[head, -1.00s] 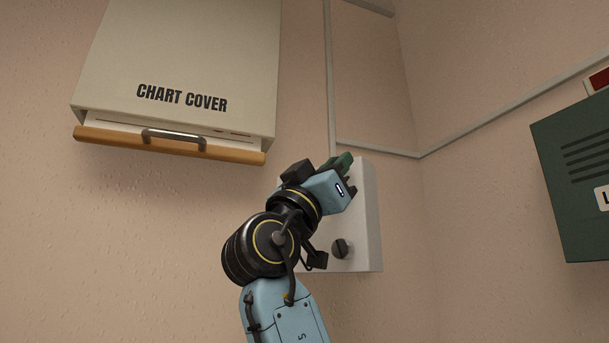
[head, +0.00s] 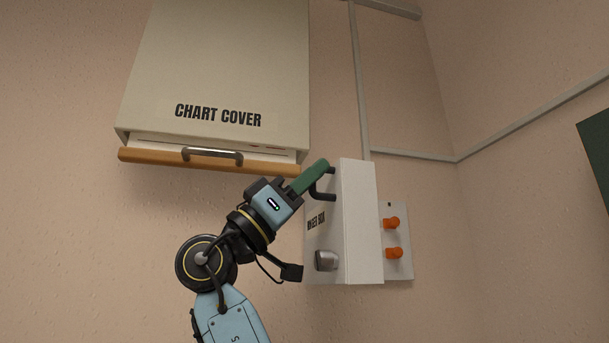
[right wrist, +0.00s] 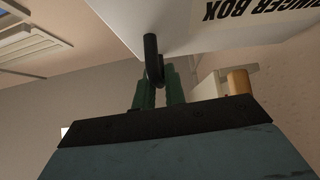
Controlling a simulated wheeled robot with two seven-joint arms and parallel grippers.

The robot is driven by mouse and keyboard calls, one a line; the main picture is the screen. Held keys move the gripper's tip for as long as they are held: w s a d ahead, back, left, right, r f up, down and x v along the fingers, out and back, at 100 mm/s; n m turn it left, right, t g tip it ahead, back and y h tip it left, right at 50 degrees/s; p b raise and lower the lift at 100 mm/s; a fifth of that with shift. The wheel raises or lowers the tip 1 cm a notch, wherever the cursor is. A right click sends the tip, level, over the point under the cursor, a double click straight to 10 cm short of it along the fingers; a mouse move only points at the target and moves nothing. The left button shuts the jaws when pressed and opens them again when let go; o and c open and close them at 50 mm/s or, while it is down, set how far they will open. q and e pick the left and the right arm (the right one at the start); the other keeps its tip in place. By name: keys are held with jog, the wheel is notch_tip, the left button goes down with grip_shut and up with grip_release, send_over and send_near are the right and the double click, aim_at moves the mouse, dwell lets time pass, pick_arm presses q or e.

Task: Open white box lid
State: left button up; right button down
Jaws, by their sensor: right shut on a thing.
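The white box lid (head: 362,225) stands swung out from the wall to the left of its back plate (head: 397,272). Its lettered front is seen at a slant in the head view and close up in the right wrist view (right wrist: 190,25). A dark handle (head: 325,190) is on that front, with a metal knob (head: 327,261) below. My right gripper (head: 318,170) is shut on the handle; in the right wrist view the handle (right wrist: 152,58) sits between the green fingers. My left gripper is not in view.
Two orange knobs (head: 392,238) show on the back plate. A large chart cover (head: 220,70) with a wooden bottom bar (head: 200,163) hangs up left of the arm. A dark green box (head: 598,150) is at the right edge.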

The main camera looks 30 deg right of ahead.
dwell(0.3)
jog(key=c, duration=1.5)
grip_release()
jog(key=shift+d, duration=0.1)
jog(key=b+v, duration=0.2)
jog(key=v, duration=1.1)
jog(key=shift+f, duration=0.15)
